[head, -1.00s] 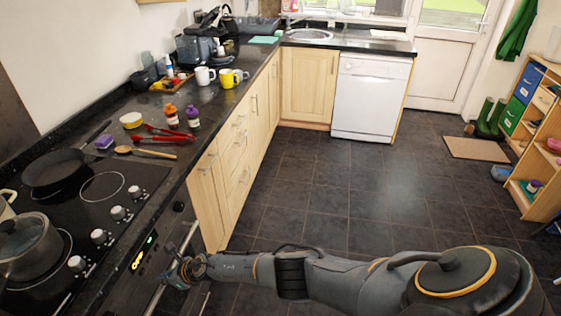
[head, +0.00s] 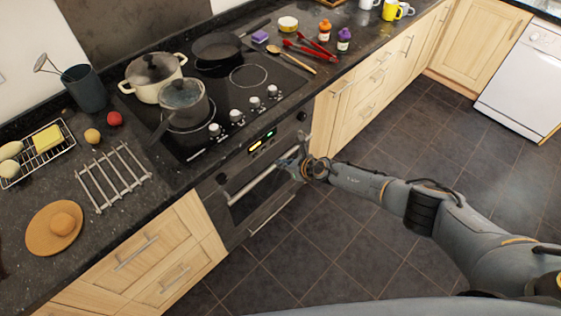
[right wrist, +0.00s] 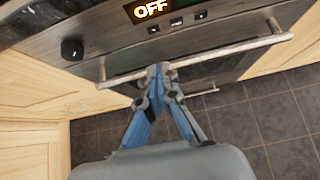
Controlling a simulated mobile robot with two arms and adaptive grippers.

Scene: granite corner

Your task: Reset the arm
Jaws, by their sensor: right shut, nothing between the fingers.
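My right gripper (head: 289,161) is in front of the oven (head: 247,205), near the right part of its bar handle (head: 250,186). In the right wrist view its blue fingers (right wrist: 159,72) are together with nothing between them, and the tips overlap the handle (right wrist: 215,56) in the picture. I cannot tell whether they touch it. The oven door looks closed. The display reads OFF (right wrist: 151,9) in the right wrist view. My right arm reaches in from the lower right. My left gripper is not in view.
The hob (head: 225,100) holds a cream pot (head: 147,90), a saucepan (head: 183,108) and a frying pan (head: 214,47). A metal rack (head: 112,178) and a round wooden board (head: 42,236) lie on the left counter. Dark floor tiles (head: 360,235) are clear.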

